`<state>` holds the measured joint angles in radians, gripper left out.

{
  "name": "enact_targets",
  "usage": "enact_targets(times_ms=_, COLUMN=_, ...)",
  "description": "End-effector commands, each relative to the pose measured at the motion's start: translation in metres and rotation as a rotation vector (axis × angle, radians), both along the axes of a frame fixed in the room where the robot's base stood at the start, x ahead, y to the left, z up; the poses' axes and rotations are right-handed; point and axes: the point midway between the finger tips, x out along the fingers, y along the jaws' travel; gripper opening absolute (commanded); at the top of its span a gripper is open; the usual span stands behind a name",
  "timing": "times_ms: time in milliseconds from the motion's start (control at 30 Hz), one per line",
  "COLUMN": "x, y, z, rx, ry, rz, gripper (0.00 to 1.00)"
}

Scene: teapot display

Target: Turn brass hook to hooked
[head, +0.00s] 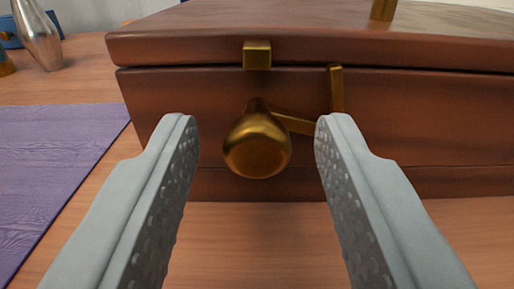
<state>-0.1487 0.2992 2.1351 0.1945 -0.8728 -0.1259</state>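A wooden box (410,120) with its lid down fills the upper part of the view. On its front is the brass hook, with a round knob (257,146) and an arm (297,124) that runs right from the knob and slightly down, partly hidden by my right finger. An upright brass bar (336,90) stands at the arm's right end. A square brass block (257,55) sits on the lid edge above the knob, apart from the arm. My gripper (258,128) is open, its fingers on either side of the knob with gaps on both sides.
A purple mat (50,165) lies on the wooden table (255,245) at the left. A silver vase (38,35) stands at the far left, near a blue object (10,32). A brass piece (383,9) is on top of the lid. The table in front of the box is clear.

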Motion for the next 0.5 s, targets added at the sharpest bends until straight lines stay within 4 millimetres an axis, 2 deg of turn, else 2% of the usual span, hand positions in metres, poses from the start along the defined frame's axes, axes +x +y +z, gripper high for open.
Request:
enact_targets(times_ms=33, x=-0.0001, y=0.0000, z=0.0000, rx=0.000, ry=0.000, rz=0.000, gripper=0.30)
enact_targets(times_ms=200, x=-0.0002, y=0.0000, z=0.0000, rx=0.000, ry=0.000, rz=0.000, gripper=0.00)
enact_targets(times_ms=500, x=-0.0003, y=0.0000, z=-0.0001, rx=-0.029, ry=0.000, rz=0.000, gripper=0.00)
